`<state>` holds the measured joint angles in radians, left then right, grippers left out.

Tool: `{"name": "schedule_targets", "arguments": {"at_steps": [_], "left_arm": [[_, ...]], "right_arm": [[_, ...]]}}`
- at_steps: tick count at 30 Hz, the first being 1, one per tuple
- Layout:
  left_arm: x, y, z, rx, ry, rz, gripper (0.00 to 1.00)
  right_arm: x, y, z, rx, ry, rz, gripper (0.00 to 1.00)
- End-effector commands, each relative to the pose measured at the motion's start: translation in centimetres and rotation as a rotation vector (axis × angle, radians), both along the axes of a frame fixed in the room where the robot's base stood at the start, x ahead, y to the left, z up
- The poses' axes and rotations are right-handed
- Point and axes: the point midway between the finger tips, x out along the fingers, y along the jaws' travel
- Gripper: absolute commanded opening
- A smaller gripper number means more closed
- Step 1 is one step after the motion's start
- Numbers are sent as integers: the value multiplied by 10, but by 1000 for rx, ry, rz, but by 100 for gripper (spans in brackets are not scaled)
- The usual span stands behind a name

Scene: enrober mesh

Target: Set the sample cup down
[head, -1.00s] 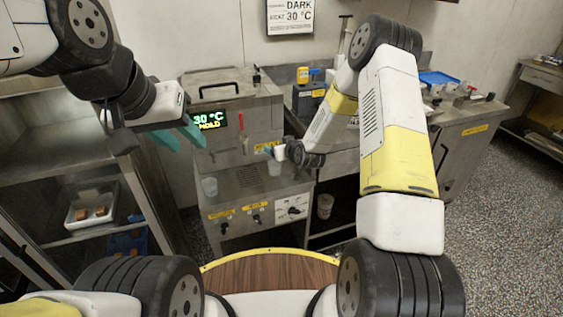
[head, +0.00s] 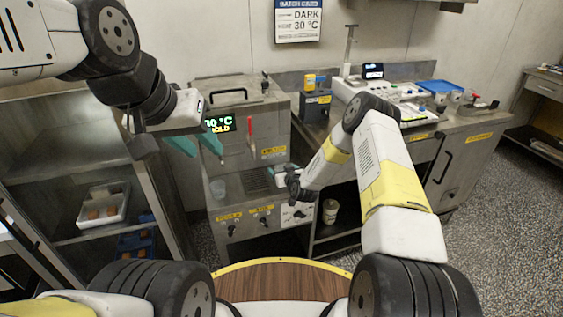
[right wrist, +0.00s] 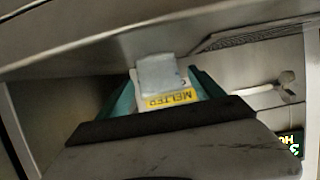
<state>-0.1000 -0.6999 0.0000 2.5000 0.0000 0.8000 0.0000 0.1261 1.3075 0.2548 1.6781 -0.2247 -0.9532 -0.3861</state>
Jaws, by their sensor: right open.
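A translucent cup (right wrist: 158,74) shows between the teal fingers of my right gripper (right wrist: 163,88) in the right wrist view. The fingers are open around it, and a yellow MELTER label (right wrist: 170,98) lies behind. What the cup rests on cannot be told. In the head view my right gripper (head: 279,171) is at the right front of the melter (head: 262,125), and that cup is not clearly visible. My left gripper (head: 196,144) is open and empty before the melter's display (head: 218,124).
A red lever (head: 250,131) hangs on the melter's front. A shelf with a white tray (head: 103,206) is at left. A bench with instruments and a blue tray (head: 438,87) is at right. A bucket (head: 330,211) stands beneath it. The floor at right is clear.

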Motion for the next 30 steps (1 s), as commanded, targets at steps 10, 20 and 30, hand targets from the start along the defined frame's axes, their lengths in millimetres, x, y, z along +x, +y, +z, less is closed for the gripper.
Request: {"name": "schedule_targets", "arguments": {"at_steps": [10,20,30], "left_arm": [[0,0,0,0,0,0,36],[0,0,0,0,0,0,36],[0,0,0,0,0,0,36]], "right_arm": [[3,1,-1,1,1,1,63],[3,1,-1,1,1,0,6],[3,2,8,1,-1,1,6]]}}
